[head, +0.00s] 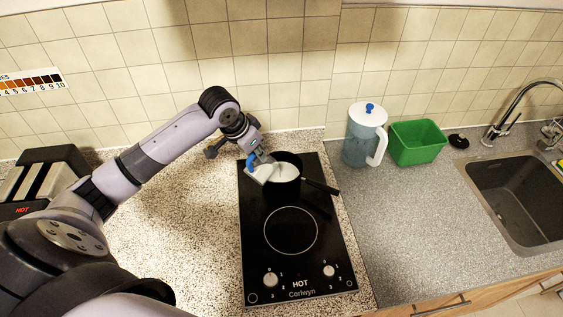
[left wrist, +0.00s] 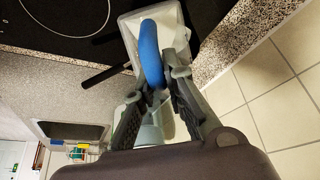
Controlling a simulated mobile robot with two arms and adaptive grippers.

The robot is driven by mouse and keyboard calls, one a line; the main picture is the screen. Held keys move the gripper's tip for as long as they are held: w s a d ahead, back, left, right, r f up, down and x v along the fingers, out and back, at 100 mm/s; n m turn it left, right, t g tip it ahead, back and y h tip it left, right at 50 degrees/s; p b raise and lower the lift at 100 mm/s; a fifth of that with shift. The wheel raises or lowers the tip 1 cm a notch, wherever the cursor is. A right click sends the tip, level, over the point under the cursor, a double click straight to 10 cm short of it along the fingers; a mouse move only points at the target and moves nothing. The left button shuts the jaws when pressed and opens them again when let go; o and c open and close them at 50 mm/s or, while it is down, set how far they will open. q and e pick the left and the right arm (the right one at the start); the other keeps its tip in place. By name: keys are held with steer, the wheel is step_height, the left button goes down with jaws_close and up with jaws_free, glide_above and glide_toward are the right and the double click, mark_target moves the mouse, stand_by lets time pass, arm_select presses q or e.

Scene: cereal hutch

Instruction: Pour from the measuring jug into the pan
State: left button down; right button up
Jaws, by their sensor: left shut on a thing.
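The measuring jug (head: 260,174) is pale with a blue handle, and in the head view it is tilted at the left rim of the pan. My left gripper (head: 260,158) is shut on its handle. In the left wrist view the blue handle (left wrist: 151,52) lies between the fingers, and the jug's pale body is behind it. The black pan (head: 297,161) stands on the rear part of the hob, its handle pointing right. Something white shows inside the pan; I cannot tell whether it is a stream or settled contents. My right gripper is not in view.
The black hob (head: 322,262) has a bare front ring. A lidded pitcher (head: 359,143) with a blue knob, a green tub (head: 417,143) and a sink (head: 515,190) are at the right. A toaster-like appliance (head: 40,177) is at the left.

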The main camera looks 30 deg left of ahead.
arm_select(q)
steer(key=shift+w+d+r+g, duration=0.15)
steer(key=shift+w+r+g, duration=0.25)
steer(key=shift+w+g, duration=0.25)
